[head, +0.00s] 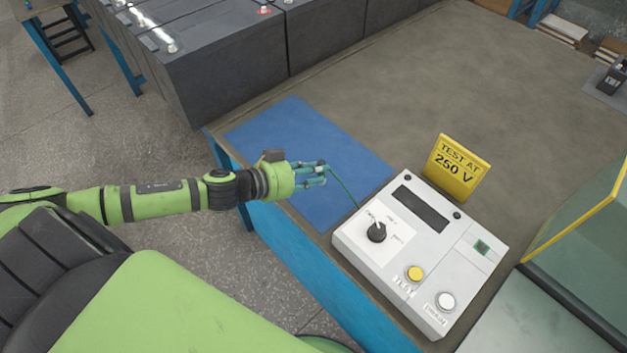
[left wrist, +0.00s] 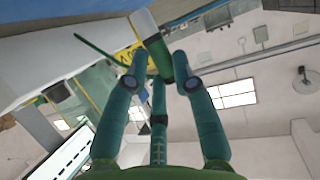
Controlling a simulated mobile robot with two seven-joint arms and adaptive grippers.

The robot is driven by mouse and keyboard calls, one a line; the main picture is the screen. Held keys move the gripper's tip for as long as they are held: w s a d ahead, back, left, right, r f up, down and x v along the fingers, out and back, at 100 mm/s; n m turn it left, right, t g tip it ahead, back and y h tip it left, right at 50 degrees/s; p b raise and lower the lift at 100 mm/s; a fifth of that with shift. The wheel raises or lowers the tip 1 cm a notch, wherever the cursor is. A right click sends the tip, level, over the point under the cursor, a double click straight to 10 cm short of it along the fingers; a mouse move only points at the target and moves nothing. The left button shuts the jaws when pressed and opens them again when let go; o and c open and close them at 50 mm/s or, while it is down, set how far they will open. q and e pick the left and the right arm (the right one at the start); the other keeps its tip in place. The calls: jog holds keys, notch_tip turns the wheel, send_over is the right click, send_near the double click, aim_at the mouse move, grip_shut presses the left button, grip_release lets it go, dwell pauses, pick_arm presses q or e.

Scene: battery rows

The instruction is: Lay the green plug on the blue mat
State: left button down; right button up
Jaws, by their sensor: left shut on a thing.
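My left gripper (head: 316,173) is over the blue mat (head: 290,125), near the middle of the mat in the head view. It is shut on the green plug (left wrist: 152,42), which shows between the fingertips in the left wrist view as a green piece with a whitish part. In the head view the fingers mostly hide the plug. A thin green cable (head: 343,189) runs from the gripper to the white tester (head: 420,230). I cannot tell the exact gap between plug and mat. My right gripper is not in view.
The tester stands just right of the mat, with a black dial (head: 376,232), and a yellow "TEST AT 250 V" sign (head: 457,168) stands behind it. Large dark battery blocks (head: 225,70) are at the back left. The brown bench top (head: 440,80) beyond the mat is clear.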

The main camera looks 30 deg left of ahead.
pick_arm(q)
jog(key=shift+f, duration=1.95)
jog(key=shift+f, duration=0.15)
jog(key=c, duration=1)
grip_release()
jog(key=shift+s+a+r, duration=0.25)
jog(key=shift+s+a, duration=0.05)
jog(key=shift+s, duration=0.25)
jog(key=v, duration=1.1)
jog(key=shift+p, duration=0.35)
